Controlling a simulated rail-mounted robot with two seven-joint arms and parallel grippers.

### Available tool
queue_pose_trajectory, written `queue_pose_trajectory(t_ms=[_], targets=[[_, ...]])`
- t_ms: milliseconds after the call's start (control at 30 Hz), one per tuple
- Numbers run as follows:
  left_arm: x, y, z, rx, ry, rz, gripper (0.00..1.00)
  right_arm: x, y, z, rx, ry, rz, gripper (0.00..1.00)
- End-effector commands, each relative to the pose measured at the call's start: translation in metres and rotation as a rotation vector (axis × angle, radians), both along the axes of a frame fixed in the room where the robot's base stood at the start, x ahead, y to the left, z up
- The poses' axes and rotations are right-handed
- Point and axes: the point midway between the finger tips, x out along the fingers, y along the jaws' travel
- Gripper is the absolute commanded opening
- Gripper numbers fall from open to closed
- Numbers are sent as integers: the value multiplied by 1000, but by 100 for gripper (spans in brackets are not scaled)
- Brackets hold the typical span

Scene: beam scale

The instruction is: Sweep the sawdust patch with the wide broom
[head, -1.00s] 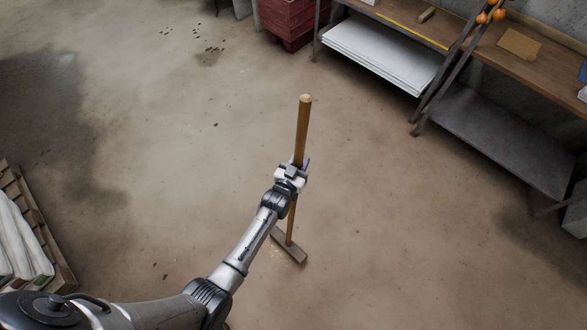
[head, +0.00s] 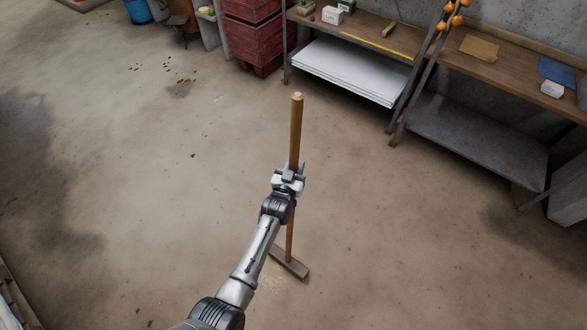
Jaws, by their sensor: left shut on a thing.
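The wide broom (head: 296,130) stands nearly upright on the floor, with a wooden handle and a broad brown head (head: 290,262). My left gripper (head: 289,178) is shut around the handle about midway up. A faint pale patch of what looks like sawdust (head: 283,282) lies on the floor just in front of the broom head, beside my left forearm. Part of it may be hidden by the arm. My right gripper is not in view.
A workbench (head: 370,40) with white sheets (head: 350,72) on its lower shelf and a second bench (head: 520,85) stand along the back right. Red crates (head: 253,35) stand at the back. Dark specks (head: 165,68) lie on the far floor. The floor around the broom is clear.

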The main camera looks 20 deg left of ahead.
Motion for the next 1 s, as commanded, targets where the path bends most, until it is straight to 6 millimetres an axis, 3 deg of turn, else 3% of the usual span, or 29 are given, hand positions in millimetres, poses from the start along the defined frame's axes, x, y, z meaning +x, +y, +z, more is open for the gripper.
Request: queue_pose_trajectory(t_ms=[367, 1000], targets=[[0, 0, 8, 2, -3, 0, 0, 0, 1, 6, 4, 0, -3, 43], [0, 0, 50, 2, -2, 0, 0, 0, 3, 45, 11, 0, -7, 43]])
